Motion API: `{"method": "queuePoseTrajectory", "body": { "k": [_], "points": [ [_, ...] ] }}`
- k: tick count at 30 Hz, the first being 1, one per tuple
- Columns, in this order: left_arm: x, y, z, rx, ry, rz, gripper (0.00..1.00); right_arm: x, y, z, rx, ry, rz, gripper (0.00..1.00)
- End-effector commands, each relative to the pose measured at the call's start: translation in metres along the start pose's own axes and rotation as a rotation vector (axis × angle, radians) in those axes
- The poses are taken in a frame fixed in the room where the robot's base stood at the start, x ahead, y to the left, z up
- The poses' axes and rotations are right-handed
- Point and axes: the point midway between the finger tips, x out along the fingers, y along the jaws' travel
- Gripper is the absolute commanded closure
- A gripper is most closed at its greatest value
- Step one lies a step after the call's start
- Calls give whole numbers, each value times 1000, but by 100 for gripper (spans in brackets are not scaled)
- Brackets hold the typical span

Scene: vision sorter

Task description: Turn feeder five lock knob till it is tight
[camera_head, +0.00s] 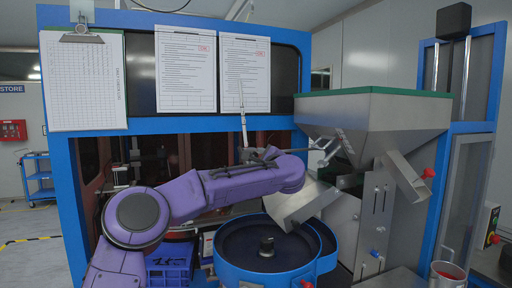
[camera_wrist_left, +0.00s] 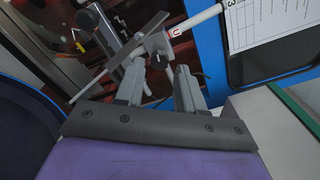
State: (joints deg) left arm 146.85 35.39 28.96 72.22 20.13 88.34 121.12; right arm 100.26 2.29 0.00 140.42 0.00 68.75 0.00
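My left gripper (camera_head: 256,154) is at the front of the blue-framed machine, behind my purple forearm and left of the hopper; it is small and partly hidden there. In the left wrist view the two grey fingers (camera_wrist_left: 162,66) stand apart with a gap between them. A grey metal block (camera_wrist_left: 158,42) at the end of a white rod (camera_wrist_left: 195,20) sits just beyond the fingertips. Red knobs (camera_head: 428,173) and a blue knob (camera_head: 375,253) show on the right side. No label for feeder five is readable, so I cannot tell which is its lock knob. My right gripper is out of view.
A steel hopper (camera_head: 372,108) with a green rim stands right of my arm, above a chute (camera_head: 300,206) and a round blue bowl (camera_head: 266,250). A thin grey bar (camera_wrist_left: 120,57) crosses close to the left finger. Paper sheets (camera_head: 186,72) hang above.

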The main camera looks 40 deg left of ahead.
Motion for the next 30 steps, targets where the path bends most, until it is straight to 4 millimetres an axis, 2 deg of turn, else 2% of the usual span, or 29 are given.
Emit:
{"method": "queuePoseTrajectory", "body": {
  "k": [1,6,15,16,19,30],
  "points": [
    [10,-5,4,3,0,3,62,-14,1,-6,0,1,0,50],
    [33,-3,1,2,1,1,62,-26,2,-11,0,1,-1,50],
    [38,0,-2,1,2,-1,62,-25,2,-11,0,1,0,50],
    [38,0,-2,1,2,-1,65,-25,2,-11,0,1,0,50],
    [38,0,-2,1,2,-1,98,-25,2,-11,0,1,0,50],
    [37,2,-4,38,3,-1,100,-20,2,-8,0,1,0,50]
  ]
}}
